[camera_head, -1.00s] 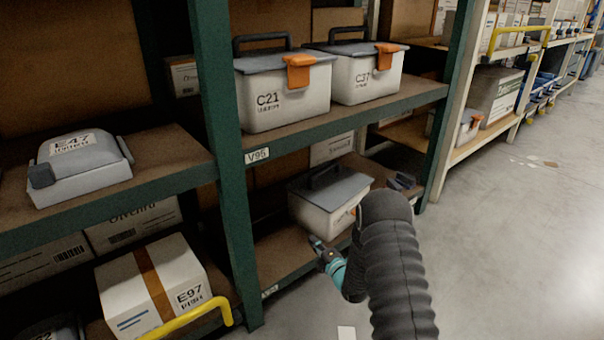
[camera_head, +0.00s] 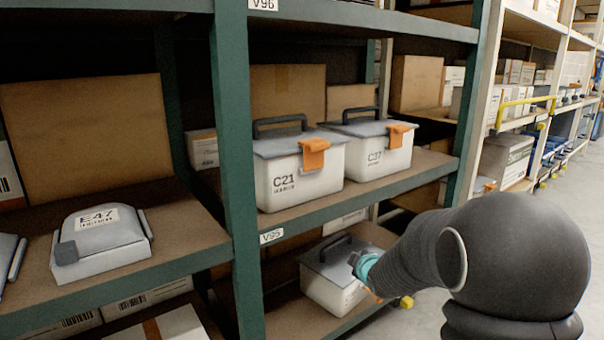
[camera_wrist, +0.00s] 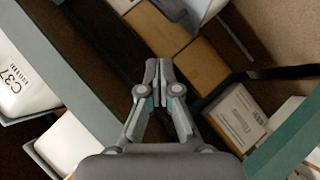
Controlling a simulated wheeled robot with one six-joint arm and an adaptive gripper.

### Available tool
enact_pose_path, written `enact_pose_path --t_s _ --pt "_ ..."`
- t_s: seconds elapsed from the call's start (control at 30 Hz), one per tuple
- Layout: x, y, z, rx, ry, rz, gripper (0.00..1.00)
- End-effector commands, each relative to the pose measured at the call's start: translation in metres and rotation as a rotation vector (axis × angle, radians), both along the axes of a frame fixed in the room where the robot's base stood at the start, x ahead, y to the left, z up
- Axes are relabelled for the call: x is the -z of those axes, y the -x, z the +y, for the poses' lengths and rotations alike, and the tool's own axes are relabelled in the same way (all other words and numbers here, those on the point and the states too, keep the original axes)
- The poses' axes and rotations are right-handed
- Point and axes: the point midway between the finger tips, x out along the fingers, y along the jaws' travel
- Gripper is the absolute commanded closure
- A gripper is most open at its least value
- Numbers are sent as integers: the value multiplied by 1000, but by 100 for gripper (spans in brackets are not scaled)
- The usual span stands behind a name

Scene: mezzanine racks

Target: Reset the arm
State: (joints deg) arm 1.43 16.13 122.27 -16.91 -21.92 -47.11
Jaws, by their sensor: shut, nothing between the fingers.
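My gripper shows in the wrist view (camera_wrist: 158,72) with its fingers together and nothing between them. In the head view my dark sleeved arm reaches in from the right, and my gripper (camera_head: 358,262) is partly hidden at its end. It appears in front of the grey-lidded white box (camera_head: 335,290) on the lower shelf. I cannot tell whether it touches that box.
Boxes C21 (camera_head: 298,180) and C37 (camera_head: 372,150) stand on the middle shelf above. A grey case E47 (camera_head: 103,240) sits on the left shelf. A green upright (camera_head: 232,150) divides the bays. Open floor (camera_head: 585,185) lies at right.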

Motion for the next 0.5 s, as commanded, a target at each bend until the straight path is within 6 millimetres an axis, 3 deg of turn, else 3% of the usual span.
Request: enact_pose_path --t_s 0.03,0.2,0.5 --pt "-20 13 -3 34 -27 19 100" --pt "-59 62 -12 162 -135 112 100" --pt "-109 166 -22 389 -333 265 100"
